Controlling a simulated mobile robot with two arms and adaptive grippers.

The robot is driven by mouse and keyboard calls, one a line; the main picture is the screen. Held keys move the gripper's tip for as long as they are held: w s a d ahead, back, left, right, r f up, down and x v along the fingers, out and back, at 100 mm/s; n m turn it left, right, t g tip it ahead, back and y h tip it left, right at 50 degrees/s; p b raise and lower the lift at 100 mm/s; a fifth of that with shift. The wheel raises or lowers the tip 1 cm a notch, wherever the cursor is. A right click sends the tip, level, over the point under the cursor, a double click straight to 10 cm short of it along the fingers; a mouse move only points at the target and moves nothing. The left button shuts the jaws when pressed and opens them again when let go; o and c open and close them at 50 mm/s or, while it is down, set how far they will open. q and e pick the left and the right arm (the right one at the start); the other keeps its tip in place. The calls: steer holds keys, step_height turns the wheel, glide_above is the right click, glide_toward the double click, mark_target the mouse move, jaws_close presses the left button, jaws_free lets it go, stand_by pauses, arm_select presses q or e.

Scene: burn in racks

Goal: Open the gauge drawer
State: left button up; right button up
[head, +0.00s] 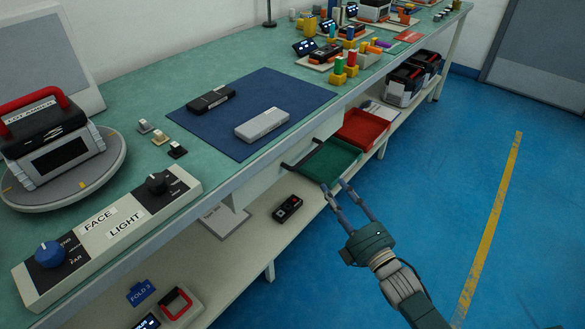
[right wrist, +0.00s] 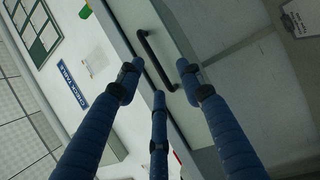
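A dark bar handle (head: 303,154) shows under the front edge of the workbench in the head view. In the right wrist view the black handle (right wrist: 154,62) is on a pale drawer front (right wrist: 168,38), seen beyond the fingers. The drawer shows no clear gap, but I cannot tell for sure that it is fully shut. My right gripper (head: 335,186) is open and empty, with its fingers apart, pointing at the bench front just short of the handle. It also shows in the right wrist view (right wrist: 160,78); contact with the handle is not visible. My left gripper is not in view.
A green tray (head: 327,170) and a red tray (head: 372,133) lie close by, below the bench edge. A black device (head: 287,208) lies on the lower shelf. The bench top holds a blue mat (head: 225,135) and a control box (head: 105,238). The blue floor at right is clear.

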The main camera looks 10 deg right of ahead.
mark_target(310, 157)
steer(key=shift+n+t+y, duration=0.3)
steer(key=shift+n, duration=0.1)
steer(key=x, duration=0.4)
steer(key=r+x, duration=0.1)
steer(key=x, duration=0.2)
steer(key=b+x, duration=0.1)
steer(key=x, duration=0.3)
steer(key=shift+w+a+r, duration=0.15)
steer(key=shift+a+r, duration=0.2)
steer(key=shift+a, duration=0.05)
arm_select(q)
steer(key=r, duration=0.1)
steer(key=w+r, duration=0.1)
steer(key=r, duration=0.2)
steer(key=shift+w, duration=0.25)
arm_select(e)
jaws_close()
